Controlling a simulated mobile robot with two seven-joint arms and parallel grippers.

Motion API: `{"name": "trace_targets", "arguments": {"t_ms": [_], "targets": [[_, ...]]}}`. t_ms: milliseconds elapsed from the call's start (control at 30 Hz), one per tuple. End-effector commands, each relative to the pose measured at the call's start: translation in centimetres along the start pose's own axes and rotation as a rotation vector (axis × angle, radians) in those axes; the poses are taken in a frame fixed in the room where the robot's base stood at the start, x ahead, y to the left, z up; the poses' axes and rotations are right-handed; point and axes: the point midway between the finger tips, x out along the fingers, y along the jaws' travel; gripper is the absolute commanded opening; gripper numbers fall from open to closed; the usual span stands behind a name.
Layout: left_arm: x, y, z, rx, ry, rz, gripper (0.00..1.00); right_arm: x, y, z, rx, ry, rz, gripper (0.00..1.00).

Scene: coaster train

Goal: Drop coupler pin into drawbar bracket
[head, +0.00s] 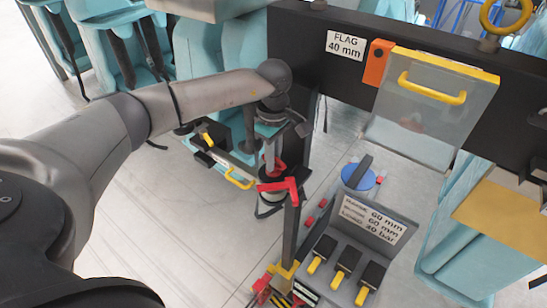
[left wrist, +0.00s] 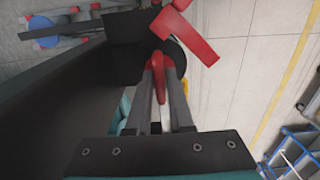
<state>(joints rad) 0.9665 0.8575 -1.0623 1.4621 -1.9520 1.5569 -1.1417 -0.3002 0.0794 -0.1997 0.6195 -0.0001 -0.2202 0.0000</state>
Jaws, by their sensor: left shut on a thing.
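My left gripper (head: 272,166) reaches down from the left arm beside the dark column under the black beam. It is shut on a red-topped piece (left wrist: 159,78), likely the coupler pin, whose red part shows between the fingers in the left wrist view. Just beyond the fingertips is a dark round part (left wrist: 176,56), likely the drawbar bracket; it also shows below the gripper in the head view (head: 268,197). I cannot tell whether the pin's lower end is in it; that end is hidden. A red angled lever (head: 280,186) lies close to the fingers. My right gripper is not in view.
A black beam (head: 345,75) runs above the work spot. A clear panel with a yellow handle (head: 430,88) hangs from it. Right of the gripper is a grey console (head: 385,205) with several black-and-yellow levers. Open floor (head: 165,225) lies to the left.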

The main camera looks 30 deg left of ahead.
Motion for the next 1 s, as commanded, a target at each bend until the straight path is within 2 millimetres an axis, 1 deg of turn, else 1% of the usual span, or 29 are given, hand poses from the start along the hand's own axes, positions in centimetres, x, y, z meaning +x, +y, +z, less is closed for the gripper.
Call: {"name": "trace_targets", "arguments": {"t_ms": [33, 100, 1000], "targets": [[-0.6, 0.1, 0.0, 0.000, 0.000, 0.004, 0.00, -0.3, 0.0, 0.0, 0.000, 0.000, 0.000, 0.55], [-1.0, 0.1, 0.0, 0.000, 0.000, 0.004, 0.00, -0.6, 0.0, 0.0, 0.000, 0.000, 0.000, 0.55], [-5.5, 0.1, 0.0, -0.001, -0.001, 0.004, 0.00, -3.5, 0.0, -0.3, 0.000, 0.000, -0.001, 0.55]]}}
